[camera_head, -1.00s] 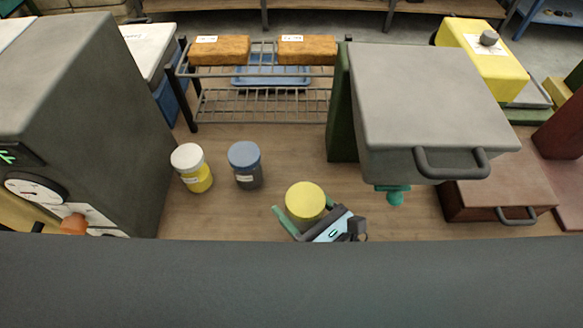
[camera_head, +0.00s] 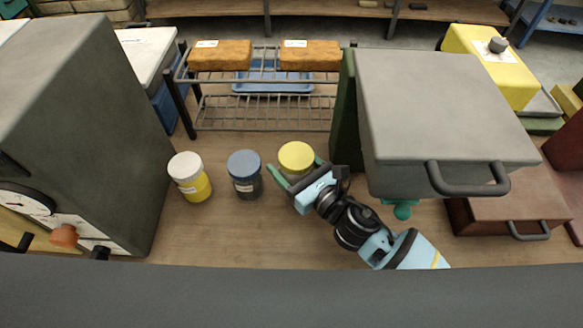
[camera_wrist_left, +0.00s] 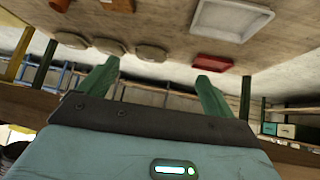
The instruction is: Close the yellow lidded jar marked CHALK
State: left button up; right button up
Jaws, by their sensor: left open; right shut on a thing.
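In the head view a round yellow lid (camera_head: 297,156) is between the fingers of my right gripper (camera_head: 301,178). The gripper is shut on it or on the jar under it; the gripper hides most of what is below, so I cannot tell which. To its left stand a dark jar with a blue lid (camera_head: 245,174) and a yellow jar with a white lid (camera_head: 190,177), both upright. Their label words are too small to read, so I cannot tell which is marked CHALK. My left gripper (camera_wrist_left: 155,85) is open and empty in the left wrist view.
A wire rack (camera_head: 262,117) with two orange-brown blocks stands behind the jars. A tall grey box (camera_head: 100,120) is at left. A large grey handled box (camera_head: 440,115) is close right of the right gripper. Wooden surface in front of the jars is clear.

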jog(key=shift+w, duration=0.1)
jog(key=shift+w, duration=0.2)
notch_tip(320, 180, down, 4)
jog(key=b, duration=0.3)
jog(key=shift+w, duration=0.1)
jog(key=shift+r, duration=0.25)
jog(key=shift+w, duration=0.1)
jog(key=shift+f, duration=0.15)
jog(key=o, duration=1.5)
pick_arm(q)
jog(key=shift+g, duration=0.3)
jog(key=f, duration=0.1)
jog(key=s+f, duration=0.2)
jog(key=f, duration=0.1)
pick_arm(e)
jog(key=shift+o, duration=0.6)
pick_arm(q)
jog(key=shift+s, duration=0.1)
